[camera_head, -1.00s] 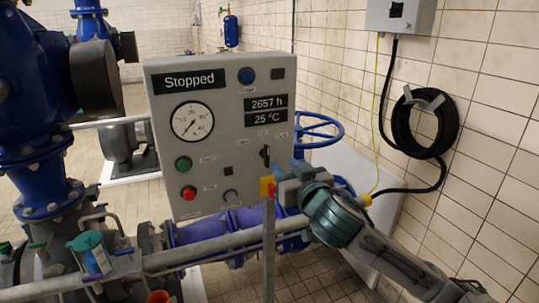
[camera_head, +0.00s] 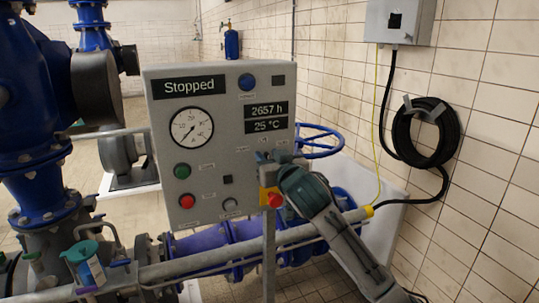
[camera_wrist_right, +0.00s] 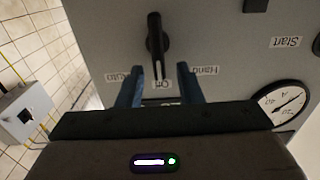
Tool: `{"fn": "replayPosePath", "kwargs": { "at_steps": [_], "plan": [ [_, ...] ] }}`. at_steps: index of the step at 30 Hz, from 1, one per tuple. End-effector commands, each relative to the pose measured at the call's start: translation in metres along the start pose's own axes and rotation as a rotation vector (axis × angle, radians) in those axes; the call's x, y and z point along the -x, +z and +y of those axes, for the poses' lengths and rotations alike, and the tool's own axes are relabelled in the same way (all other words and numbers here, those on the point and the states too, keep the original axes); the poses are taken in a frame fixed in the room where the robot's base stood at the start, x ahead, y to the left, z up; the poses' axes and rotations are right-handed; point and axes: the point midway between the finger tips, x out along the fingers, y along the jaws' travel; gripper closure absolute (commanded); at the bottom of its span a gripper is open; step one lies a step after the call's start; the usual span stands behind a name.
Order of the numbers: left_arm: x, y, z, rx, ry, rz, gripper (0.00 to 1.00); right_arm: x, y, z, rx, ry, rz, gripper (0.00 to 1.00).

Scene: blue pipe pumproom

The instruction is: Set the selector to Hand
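The selector is a black handle (camera_wrist_right: 156,38) on the grey control panel (camera_head: 220,149). In the right wrist view, which shows the panel upside down, its white line points at the Off label (camera_wrist_right: 162,84). The Auto label (camera_wrist_right: 124,74) and Hand label (camera_wrist_right: 204,71) lie on either side. My right gripper (camera_wrist_right: 159,75) is open, with one blue finger on each side of the handle's pointer end. Contact cannot be told. In the head view my right gripper (camera_head: 274,158) covers the selector. My left gripper is not in view.
The panel carries a Stopped display (camera_head: 189,86), a gauge (camera_head: 192,127), a green button (camera_head: 182,171), a red button (camera_head: 187,201) and a red emergency stop (camera_head: 274,200) just below my right gripper. A blue handwheel (camera_head: 321,140) stands behind the panel.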

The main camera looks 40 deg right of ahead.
Motion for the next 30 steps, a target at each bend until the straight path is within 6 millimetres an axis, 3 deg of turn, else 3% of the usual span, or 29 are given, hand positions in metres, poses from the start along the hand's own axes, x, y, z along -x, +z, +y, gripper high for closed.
{"fn": "replayPosePath", "kwargs": {
  "at_steps": [7,12,23,30],
  "plan": [
    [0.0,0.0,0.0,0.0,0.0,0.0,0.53,-0.001,0.0,0.0,0.001,0.0,0.001,0.67],
    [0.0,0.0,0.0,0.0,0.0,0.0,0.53,-0.001,0.0,0.0,0.001,0.0,0.001,1.0],
    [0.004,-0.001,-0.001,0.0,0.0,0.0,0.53,-0.001,-0.001,-0.001,0.032,0.0,0.0,1.0],
    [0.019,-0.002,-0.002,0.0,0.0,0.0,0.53,-0.001,-0.002,-0.005,0.161,0.0,-0.001,1.0]
  ]
}}
